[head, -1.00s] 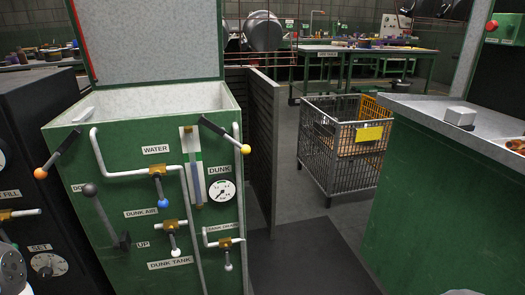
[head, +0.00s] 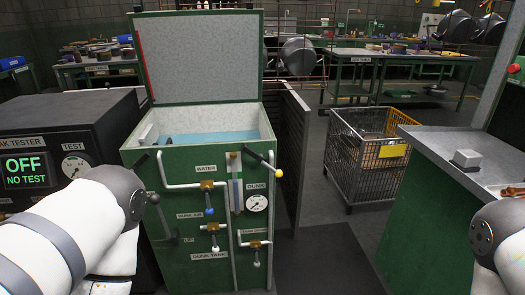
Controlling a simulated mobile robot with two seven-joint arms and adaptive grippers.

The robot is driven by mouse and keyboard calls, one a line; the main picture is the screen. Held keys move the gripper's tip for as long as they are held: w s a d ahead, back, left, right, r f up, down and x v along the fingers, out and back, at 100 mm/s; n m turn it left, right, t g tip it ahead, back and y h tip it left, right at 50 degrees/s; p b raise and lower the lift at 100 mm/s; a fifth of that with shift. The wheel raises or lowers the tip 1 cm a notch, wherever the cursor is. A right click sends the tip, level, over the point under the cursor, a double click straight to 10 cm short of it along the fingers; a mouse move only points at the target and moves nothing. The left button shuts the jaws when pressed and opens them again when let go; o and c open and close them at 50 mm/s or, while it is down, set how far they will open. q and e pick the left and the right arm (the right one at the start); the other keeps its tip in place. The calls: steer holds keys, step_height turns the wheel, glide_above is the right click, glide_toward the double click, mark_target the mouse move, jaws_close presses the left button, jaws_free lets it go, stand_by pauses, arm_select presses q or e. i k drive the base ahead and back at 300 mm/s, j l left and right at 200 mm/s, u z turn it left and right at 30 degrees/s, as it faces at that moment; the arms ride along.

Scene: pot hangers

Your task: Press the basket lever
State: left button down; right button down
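The green dunk tank (head: 218,256) stands at centre-left with its lid (head: 200,57) raised and blue water (head: 215,138) inside. A black lever with a yellow ball (head: 278,173) slants down to the right at the tank's upper right. A lever with a dark grey ball (head: 155,197) is on the lower left of the front, close beside my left arm in the picture. I cannot read which lever is labelled basket. Neither gripper is in view; only white arm links show.
A black leak tester (head: 60,130) reading "OFF NO TEST" stands left of the tank. A wire cart (head: 365,165) with a yellow tag stands to the right on open floor. A green counter (head: 435,225) is at the right. A grey partition (head: 293,150) borders the tank.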

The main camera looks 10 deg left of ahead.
mark_target(163, 221)
steer(key=j, duration=1.4)
